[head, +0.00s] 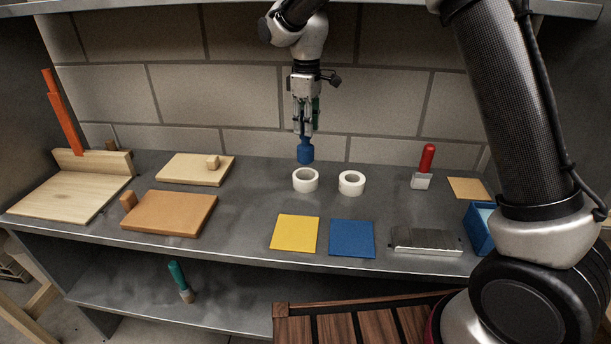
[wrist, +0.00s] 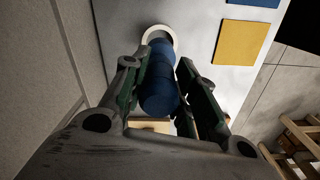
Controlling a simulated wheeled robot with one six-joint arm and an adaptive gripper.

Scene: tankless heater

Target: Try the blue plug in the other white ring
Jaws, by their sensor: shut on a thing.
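The blue plug (head: 305,153) hangs upright below my gripper (head: 306,133), which is shut on it. In the wrist view the plug (wrist: 160,85) sits between the two fingers and points away from the camera. The left white ring (head: 305,181) lies on the grey shelf just below the plug in the head view, with a small gap between them. In the wrist view a white ring (wrist: 157,33) shows around the plug's far end, its opening mostly covered. The right white ring (head: 352,183) lies flat and empty beside the left one.
A yellow square (head: 295,233) and a blue square (head: 352,239) lie in front of the rings. A red-handled scraper (head: 425,165) stands to the right. Wooden boards (head: 170,213) lie to the left. The block wall (head: 215,95) rises close behind my gripper.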

